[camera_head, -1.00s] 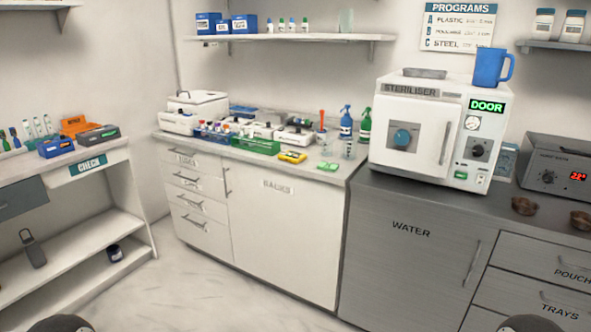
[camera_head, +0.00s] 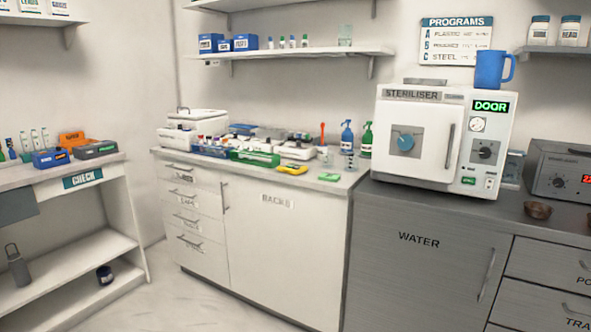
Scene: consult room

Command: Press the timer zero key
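No timer or zero key can be made out for certain. A small yellow device (camera_head: 292,169) lies flat near the front of the white counter, left of the steriliser; it may be a timer, but its keys are too small to tell. A small green item (camera_head: 330,177) lies just right of it, near the counter's front edge. Neither of my grippers is in view.
The white steriliser (camera_head: 411,146) with a lit DOOR sign stands on the grey cabinet (camera_head: 418,275). A green rack (camera_head: 254,158), a blue spray bottle (camera_head: 347,136) and a green spray bottle (camera_head: 367,139) stand on the white counter (camera_head: 312,184). The floor (camera_head: 185,298) ahead is clear.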

